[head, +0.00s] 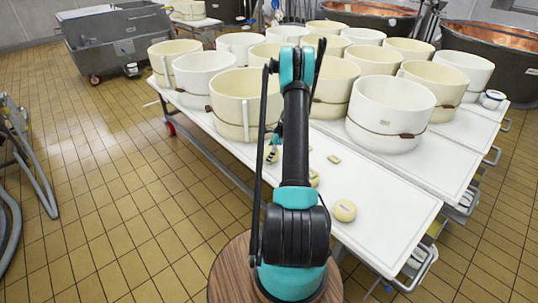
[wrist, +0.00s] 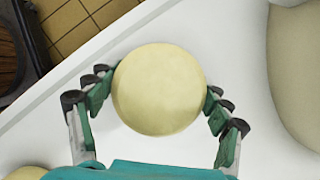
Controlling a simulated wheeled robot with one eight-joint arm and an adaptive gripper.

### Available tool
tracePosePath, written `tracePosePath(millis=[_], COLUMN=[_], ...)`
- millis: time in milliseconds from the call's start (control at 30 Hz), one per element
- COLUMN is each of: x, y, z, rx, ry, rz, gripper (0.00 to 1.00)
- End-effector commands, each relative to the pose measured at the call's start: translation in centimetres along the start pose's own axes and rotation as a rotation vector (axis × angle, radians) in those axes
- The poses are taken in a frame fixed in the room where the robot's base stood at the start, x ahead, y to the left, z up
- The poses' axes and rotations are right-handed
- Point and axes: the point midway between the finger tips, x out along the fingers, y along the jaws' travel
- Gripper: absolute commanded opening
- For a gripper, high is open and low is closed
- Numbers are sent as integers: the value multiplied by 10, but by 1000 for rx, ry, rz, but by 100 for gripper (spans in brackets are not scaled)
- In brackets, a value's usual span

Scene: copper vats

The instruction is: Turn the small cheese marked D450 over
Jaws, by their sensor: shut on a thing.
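My gripper (wrist: 160,92) is shut on a small round pale-yellow cheese (wrist: 158,86) in the wrist view, with fingers at its left and right sides. The face toward the wrist camera is plain; I see no mark on it. White table surface shows around it, and I cannot tell whether it touches the table. In the head view my gripper (head: 272,152) is left of my arm, partly hidden by it, and the held cheese is hard to make out. Another round cheese (head: 344,210) lies on the table with a dark mark too small to read.
The white table (head: 385,190) has clear room at its front right. A small flat cheese (head: 334,159) lies there, and another (head: 314,179) is partly behind my arm. Large cream moulds, including a near white one (head: 390,112) and a left one (head: 240,105), crowd behind.

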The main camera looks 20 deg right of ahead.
Motion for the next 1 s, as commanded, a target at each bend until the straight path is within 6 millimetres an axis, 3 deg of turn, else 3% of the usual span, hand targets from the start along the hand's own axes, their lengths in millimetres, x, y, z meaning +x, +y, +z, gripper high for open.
tracePosePath(millis=[967,1000], x=[9,9], y=[0,0], z=[-4,-4], rx=[0,0], ry=[0,0], rz=[0,0], gripper=[27,82])
